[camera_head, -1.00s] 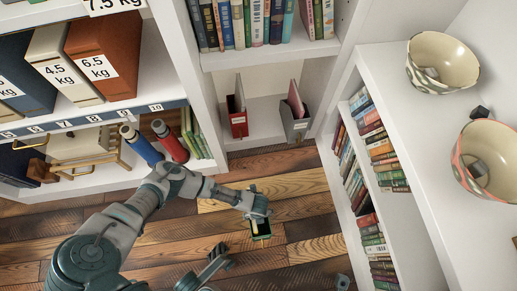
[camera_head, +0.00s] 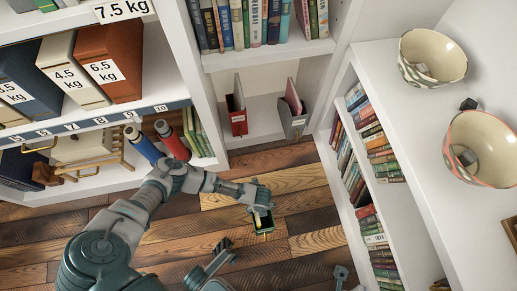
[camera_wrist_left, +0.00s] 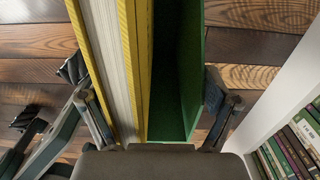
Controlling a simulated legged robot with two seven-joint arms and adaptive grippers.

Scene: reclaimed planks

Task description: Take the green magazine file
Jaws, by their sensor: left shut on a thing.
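The green magazine file (camera_head: 265,235) is held over the plank floor, left of the low bookcase. My left gripper (camera_head: 262,211) is shut on it. In the left wrist view, the file's dark green inside (camera_wrist_left: 190,60) is open to the camera, with yellow-edged books or magazines (camera_wrist_left: 112,60) along its left side. The left gripper's fingers (camera_wrist_left: 155,115) lie on both sides of the file; its lower end is hidden. My right gripper (camera_head: 226,252) is low and left of the file, apart from it; its fingertips look spread and empty.
A red magazine file (camera_head: 237,115) and a grey one (camera_head: 293,118) stand in the back shelf. A low white bookcase (camera_head: 400,110) with bowls on top is to the right. Plank floor (camera_head: 285,185) around the file is clear.

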